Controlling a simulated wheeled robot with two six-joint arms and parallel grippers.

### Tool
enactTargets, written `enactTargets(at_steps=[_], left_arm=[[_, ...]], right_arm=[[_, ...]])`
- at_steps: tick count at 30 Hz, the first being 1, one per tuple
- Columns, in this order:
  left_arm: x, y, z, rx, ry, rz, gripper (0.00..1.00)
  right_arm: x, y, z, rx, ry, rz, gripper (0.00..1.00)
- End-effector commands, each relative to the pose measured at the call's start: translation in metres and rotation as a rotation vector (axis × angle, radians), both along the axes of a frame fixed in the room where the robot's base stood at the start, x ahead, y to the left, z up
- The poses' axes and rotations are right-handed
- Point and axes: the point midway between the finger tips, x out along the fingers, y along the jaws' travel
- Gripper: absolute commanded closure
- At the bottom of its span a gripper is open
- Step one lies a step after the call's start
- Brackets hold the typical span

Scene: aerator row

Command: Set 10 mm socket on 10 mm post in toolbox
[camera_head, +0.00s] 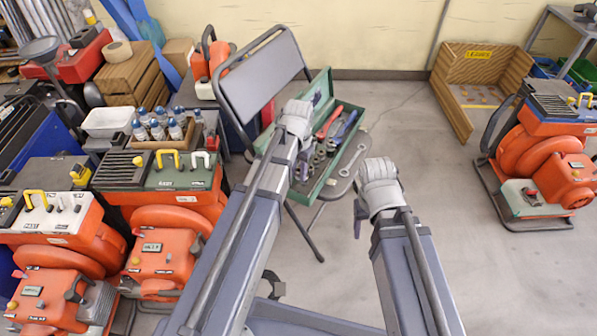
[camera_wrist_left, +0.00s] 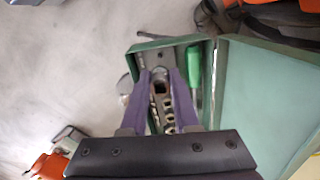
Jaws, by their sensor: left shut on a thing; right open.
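The green toolbox (camera_head: 317,193) stands open on a folding chair, and its tray and lid also show in the left wrist view (camera_wrist_left: 262,100). A row of metal sockets (camera_head: 320,158) stands inside it; part of the row shows between my fingers in the left wrist view (camera_wrist_left: 168,122). My left gripper (camera_head: 302,170) is over the toolbox's left part, pointing down into it. It is shut on a small metal socket (camera_wrist_left: 160,75). I cannot read its size or tell whether it touches a post. My right gripper (camera_head: 359,218) is open and empty, outside the box at its front right.
The chair's backrest (camera_head: 262,85) rises behind left. Orange machines (camera_head: 165,225) crowd the left; another (camera_head: 545,160) stands right.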

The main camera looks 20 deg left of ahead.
Motion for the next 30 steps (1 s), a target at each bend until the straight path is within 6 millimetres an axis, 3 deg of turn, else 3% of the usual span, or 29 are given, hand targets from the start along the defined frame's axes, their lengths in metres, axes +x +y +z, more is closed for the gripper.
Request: enactTargets(at_steps=[30], left_arm=[[0.000, 0.000, -0.058, 0.000, 0.000, 0.000, 1.00]], right_arm=[[0.001, 0.000, -0.058, -0.001, -0.002, 0.007, 0.38]])
